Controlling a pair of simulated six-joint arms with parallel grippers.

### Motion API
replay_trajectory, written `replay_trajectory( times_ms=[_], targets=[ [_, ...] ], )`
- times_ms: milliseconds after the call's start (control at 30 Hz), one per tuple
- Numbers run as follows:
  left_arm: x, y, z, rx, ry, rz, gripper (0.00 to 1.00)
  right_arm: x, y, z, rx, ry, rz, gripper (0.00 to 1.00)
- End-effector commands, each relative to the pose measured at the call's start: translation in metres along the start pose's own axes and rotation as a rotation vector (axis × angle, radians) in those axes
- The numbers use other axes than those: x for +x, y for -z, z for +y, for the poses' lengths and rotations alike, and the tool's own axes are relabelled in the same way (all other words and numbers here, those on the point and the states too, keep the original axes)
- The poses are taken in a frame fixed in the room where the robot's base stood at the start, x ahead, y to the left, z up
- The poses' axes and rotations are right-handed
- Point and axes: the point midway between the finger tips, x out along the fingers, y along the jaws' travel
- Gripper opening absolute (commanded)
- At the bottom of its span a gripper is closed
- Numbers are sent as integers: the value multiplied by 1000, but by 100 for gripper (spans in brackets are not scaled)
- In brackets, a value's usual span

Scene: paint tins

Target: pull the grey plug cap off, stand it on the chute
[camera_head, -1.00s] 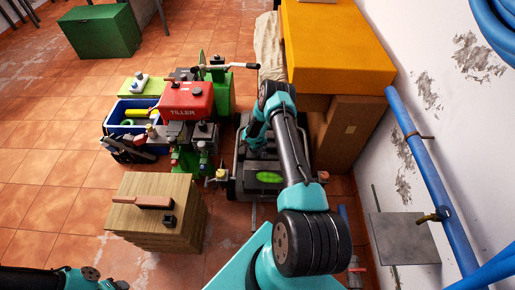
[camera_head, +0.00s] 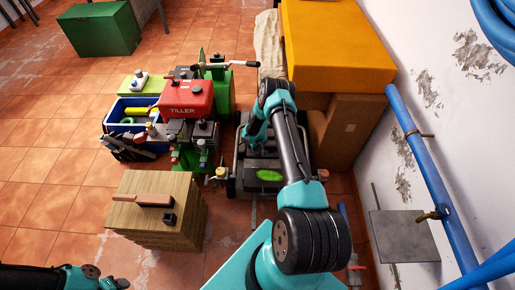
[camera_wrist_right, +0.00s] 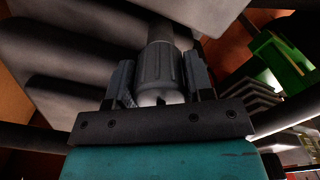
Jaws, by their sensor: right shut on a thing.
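The grey plug cap (camera_wrist_right: 158,68) is a ribbed dark grey cylinder in the right wrist view. My right gripper (camera_wrist_right: 158,85) is shut on it, one finger on each side. A smooth grey cylinder continues from the cap's far end toward a pale grey body; I cannot tell whether they are joined. In the head view my right arm reaches over a dark grey machine (camera_head: 268,178) with a green oval mark, and the cap is hidden there. I cannot tell which part is the chute. Part of my left arm shows at the bottom left, but its gripper does not.
Left of the machine stand a red tiller (camera_head: 186,98) and a blue crate (camera_head: 132,117). A wooden block (camera_head: 150,215) bears a brush and a small black piece. Cardboard boxes (camera_head: 340,133) and a wall with a blue pipe (camera_head: 425,155) close off the right.

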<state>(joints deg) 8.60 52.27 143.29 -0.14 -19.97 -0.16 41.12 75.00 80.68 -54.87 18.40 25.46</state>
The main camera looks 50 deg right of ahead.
Motion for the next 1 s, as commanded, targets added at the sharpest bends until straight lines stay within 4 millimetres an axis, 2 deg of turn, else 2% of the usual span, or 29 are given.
replay_trajectory(
  times_ms=[1000],
  targets=[
    [0, 0, 0, 0, 0, 0, 43, -26, 0, 0, -1, 0, 0, 19]
  ],
)
